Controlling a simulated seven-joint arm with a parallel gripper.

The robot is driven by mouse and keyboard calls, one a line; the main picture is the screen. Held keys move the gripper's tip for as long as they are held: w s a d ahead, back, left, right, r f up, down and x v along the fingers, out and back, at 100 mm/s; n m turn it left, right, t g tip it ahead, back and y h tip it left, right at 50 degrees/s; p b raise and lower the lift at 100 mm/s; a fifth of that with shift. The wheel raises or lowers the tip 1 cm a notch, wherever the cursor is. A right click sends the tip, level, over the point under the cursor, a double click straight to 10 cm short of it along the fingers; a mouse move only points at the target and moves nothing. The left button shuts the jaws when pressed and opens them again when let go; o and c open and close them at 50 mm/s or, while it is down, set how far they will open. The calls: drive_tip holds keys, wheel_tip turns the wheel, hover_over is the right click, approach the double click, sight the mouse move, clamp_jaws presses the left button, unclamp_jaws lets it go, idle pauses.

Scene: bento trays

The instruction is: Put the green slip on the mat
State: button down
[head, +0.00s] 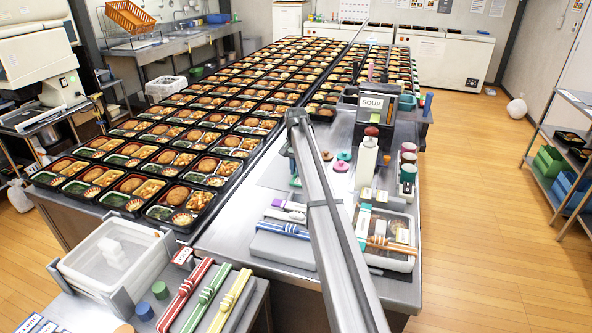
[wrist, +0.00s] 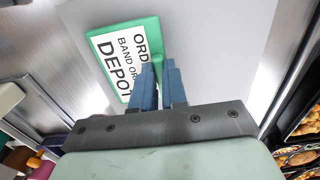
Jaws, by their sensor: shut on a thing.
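The green slip (wrist: 109,47) has a white label with black print reading "DEPOT" on its lowest line. My gripper (wrist: 160,72) is shut on its edge with two blue fingers, which hide part of it. In the wrist view the slip is in front of a plain pale grey mat (wrist: 215,45). I cannot tell whether the slip touches the mat. In the head view the mat (head: 268,174) lies on the steel counter, partly hidden by my arm. A small green bit of the slip (head: 295,182) shows there below my gripper.
Rows of filled bento trays (head: 190,165) line the left of the counter. A white bottle (head: 366,160), a black SOUP box (head: 375,108) and a clear bin (head: 398,225) stand to the right. Colored banded sticks (head: 210,297) lie in front.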

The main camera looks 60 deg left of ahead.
drive_tip(key=shift+f, duration=0.2)
drive_tip(key=shift+f, duration=0.15)
drive_tip(key=c, duration=1.2)
unclamp_jaws()
drive_tip(key=shift+o, duration=0.2)
wheel_tip(320, 180, up, 12)
